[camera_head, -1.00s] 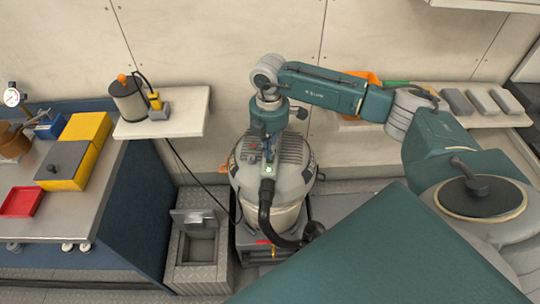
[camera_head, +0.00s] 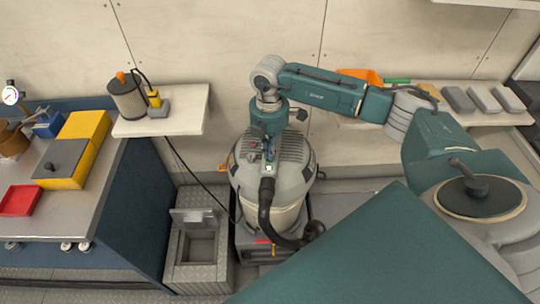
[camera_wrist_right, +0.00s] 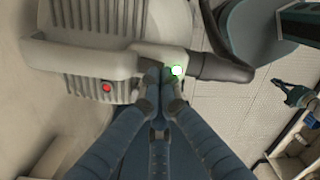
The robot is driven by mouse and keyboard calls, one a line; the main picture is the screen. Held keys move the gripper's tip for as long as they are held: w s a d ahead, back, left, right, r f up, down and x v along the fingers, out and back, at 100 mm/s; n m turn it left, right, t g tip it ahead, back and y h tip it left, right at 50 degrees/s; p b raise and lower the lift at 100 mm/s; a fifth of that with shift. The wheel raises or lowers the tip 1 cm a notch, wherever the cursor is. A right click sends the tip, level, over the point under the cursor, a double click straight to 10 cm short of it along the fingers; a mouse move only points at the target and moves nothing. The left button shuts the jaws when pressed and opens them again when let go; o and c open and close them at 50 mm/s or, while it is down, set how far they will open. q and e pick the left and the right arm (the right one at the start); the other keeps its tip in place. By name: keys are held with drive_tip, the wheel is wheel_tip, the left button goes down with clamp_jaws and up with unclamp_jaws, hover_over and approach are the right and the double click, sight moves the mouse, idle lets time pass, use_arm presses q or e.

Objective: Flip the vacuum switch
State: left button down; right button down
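The vacuum (camera_head: 298,183) is a grey and cream canister with a ribbed top, standing on the floor at centre; it fills the upper left of the right wrist view (camera_wrist_right: 60,65). A red button (camera_wrist_right: 107,88) sits on its ribbed cover. A bright white spot with a green rim (camera_wrist_right: 176,71) shows on the housing near the black hose fitting (camera_wrist_right: 222,68). My right gripper (camera_wrist_right: 163,76) is shut, its fingertips close together at the housing beside that spot; contact is unclear. It points down over the vacuum's top (camera_head: 268,153). My left gripper (camera_wrist_right: 285,93) appears small, empty and open.
A black hose (camera_head: 266,205) curves down the vacuum's front. An open-lidded metal box (camera_head: 198,250) stands to its left. A wall shelf (camera_head: 185,125) holds a filter canister (camera_head: 127,97). A workbench (camera_head: 75,215) is at left; another shelf (camera_head: 440,118) is behind my right arm.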

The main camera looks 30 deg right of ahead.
drive_tip(key=shift+s+f+b, duration=0.1)
drive_tip(key=shift+f+b, duration=0.55)
drive_tip(key=shift+f, duration=0.3)
idle(0.3)
drive_tip(key=shift+r, duration=0.1)
drive_tip(key=shift+r+p, duration=0.7)
drive_tip(key=shift+p, duration=0.05)
drive_tip(key=shift+r+p, duration=1.9)
drive_tip(key=shift+r, duration=0.85)
drive_tip(key=shift+a, duration=0.1)
